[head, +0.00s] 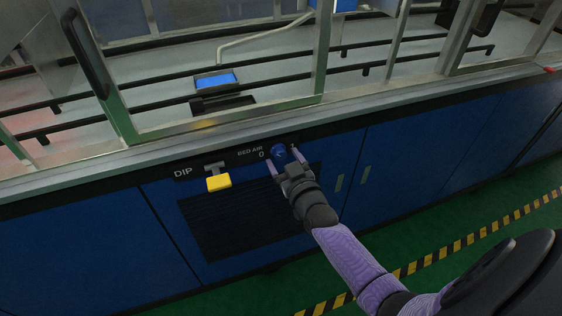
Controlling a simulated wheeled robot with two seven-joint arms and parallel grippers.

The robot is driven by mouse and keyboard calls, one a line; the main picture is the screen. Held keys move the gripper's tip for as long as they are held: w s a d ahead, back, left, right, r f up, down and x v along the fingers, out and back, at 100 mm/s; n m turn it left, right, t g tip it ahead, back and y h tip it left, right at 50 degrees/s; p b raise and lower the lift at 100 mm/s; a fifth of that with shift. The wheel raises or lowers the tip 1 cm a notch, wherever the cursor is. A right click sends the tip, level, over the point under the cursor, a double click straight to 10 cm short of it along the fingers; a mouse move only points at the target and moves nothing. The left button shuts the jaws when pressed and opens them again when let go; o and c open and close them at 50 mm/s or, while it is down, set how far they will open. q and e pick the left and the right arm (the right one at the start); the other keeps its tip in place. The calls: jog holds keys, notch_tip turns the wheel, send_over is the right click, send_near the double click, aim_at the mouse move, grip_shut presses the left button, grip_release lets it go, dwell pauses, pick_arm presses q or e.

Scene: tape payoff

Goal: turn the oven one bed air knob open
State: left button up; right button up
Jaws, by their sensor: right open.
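The blue bed air knob (279,152) sits on the dark panel strip of the blue cabinet, right of the "BED AIR" label and a "0" mark. My right gripper (285,160) reaches up from the lower right. Its two fingers are open, one on each side of the knob. I cannot tell whether the fingers touch the knob. The knob's lower part is close to the gripper body. My left gripper is not in view.
A yellow DIP handle (218,182) sticks out to the left of the knob. A black vent grille (235,228) is below. A steel-framed machine bed with black rails (150,94) lies above. Yellow-black floor tape (450,250) runs across the green floor.

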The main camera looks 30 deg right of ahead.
jog(key=shift+w+d, duration=0.1)
jog(key=shift+w, duration=0.4)
